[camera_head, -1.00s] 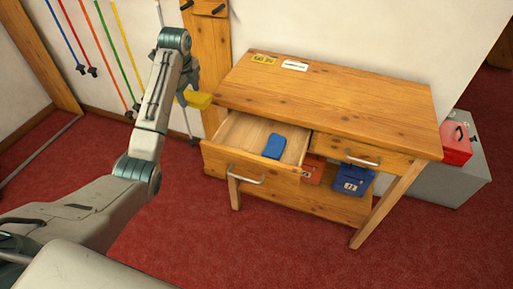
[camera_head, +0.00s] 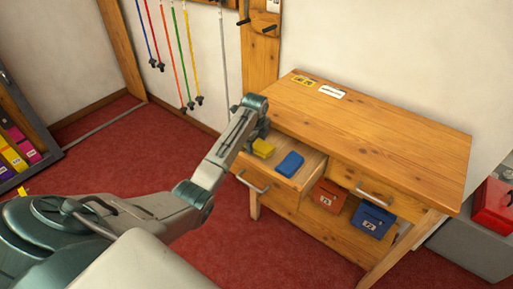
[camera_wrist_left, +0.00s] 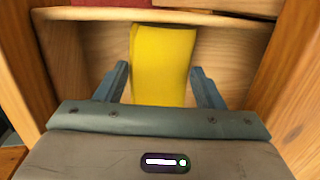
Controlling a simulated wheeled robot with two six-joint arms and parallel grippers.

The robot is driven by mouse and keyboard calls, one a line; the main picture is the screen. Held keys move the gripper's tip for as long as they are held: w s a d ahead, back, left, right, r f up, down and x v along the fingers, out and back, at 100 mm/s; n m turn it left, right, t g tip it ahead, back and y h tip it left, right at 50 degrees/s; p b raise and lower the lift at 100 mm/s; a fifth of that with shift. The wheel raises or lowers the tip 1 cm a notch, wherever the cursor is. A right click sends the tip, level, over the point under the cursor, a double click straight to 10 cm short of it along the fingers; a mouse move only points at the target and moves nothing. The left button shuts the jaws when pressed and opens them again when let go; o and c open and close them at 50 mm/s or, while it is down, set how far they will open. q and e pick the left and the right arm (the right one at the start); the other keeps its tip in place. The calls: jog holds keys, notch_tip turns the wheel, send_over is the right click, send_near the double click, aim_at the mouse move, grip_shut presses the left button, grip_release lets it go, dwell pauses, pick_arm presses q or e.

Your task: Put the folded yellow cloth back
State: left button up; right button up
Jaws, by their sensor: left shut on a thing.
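The folded yellow cloth (camera_head: 263,149) is at the open drawer (camera_head: 262,184) of the wooden table, over or inside its left part. My left gripper (camera_head: 259,141) is shut on it from above. In the left wrist view the cloth (camera_wrist_left: 163,62) stands between the two fingers of the gripper (camera_wrist_left: 162,80), within the wooden drawer walls. I cannot tell whether the cloth touches the drawer bottom. A folded blue cloth (camera_head: 288,164) lies in the drawer, to the right of the yellow one. My right gripper is not in view.
The table top (camera_head: 370,120) is bare except for a yellow label (camera_head: 303,80) and a white label (camera_head: 332,92). A red box (camera_head: 328,195) and a blue box (camera_head: 372,220) stand on the lower shelf. Coloured cords (camera_head: 180,55) hang on the wall at the left.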

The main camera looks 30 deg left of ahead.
aim_at(256, 145)
pick_arm(q)
notch_tip(256, 145, down, 4)
jog(key=shift+r, duration=0.15)
jog(key=o, duration=1.3)
jog(key=shift+c, duration=0.2)
jog(key=r, duration=0.4)
jog(key=s+r, duration=0.1)
jog(key=r, duration=0.3)
jog(key=s+d+r, duration=0.1)
jog(key=r, duration=0.3)
